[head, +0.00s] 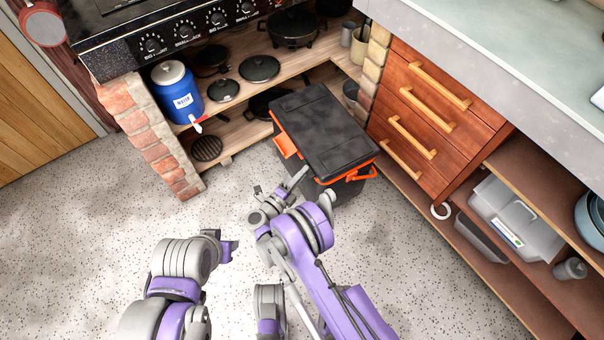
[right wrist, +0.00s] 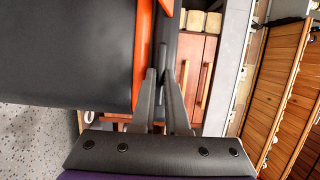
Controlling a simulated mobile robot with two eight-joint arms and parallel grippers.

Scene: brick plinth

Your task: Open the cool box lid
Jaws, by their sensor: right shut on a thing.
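The cool box (head: 345,190) stands on the floor in front of the low shelf, dark with orange trim. Its dark lid (head: 322,130) lies over the top and looks down. My right gripper (head: 298,178) is at the near edge of the lid. In the right wrist view its fingers (right wrist: 164,74) are shut on a dark edge beside the orange rim (right wrist: 141,50), which looks like the lid's edge. The exact contact is hard to see. My left gripper (head: 229,246) is low over the floor, apart from the box; its jaws are unclear.
A brick-sided shelf holds pans (head: 259,69) and a blue water jug (head: 178,92) left of the box. A wooden drawer cabinet (head: 425,115) stands close on the right, with an open shelf of containers (head: 515,220). The speckled floor (head: 80,240) at left is clear.

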